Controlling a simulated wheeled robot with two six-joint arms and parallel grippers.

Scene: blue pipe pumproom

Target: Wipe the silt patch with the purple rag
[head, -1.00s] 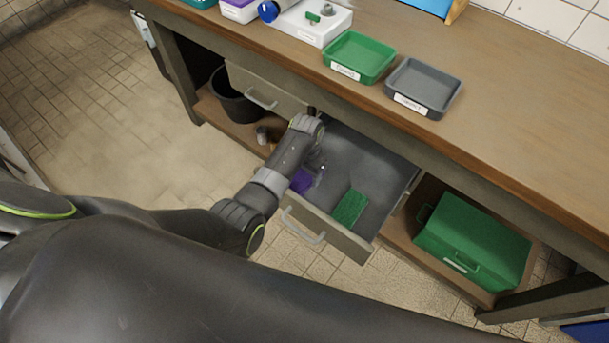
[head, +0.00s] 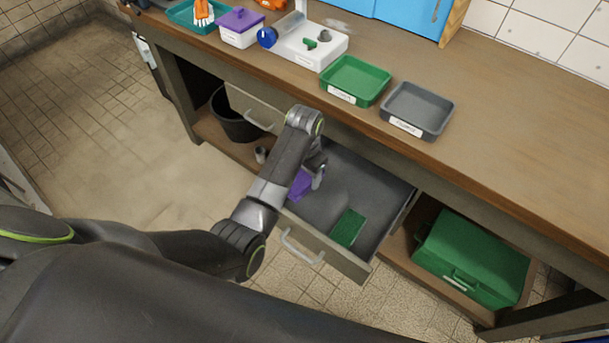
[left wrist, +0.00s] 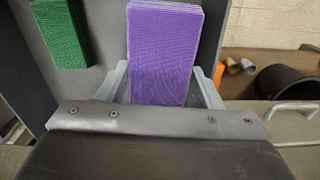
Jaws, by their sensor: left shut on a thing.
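The purple rag (head: 300,184) is at the left side of the open drawer, partly hidden by my left gripper (head: 316,176). In the left wrist view, the rag (left wrist: 163,50) is a folded purple stack between the two fingers of my left gripper (left wrist: 164,80), which is shut on it. The gripper points down over the drawer; I cannot tell how far the rag is above the drawer floor. A faint greyish smear (head: 338,25) on the bench behind the white box may be the silt patch. My right gripper is out of view.
A green folded cloth (head: 348,228) lies in the open grey drawer (head: 355,180). On the bench stand a green tray (head: 355,80), a grey tray (head: 418,110), a white box (head: 310,45) and a purple-lidded tub (head: 240,28). The bench's right side is clear.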

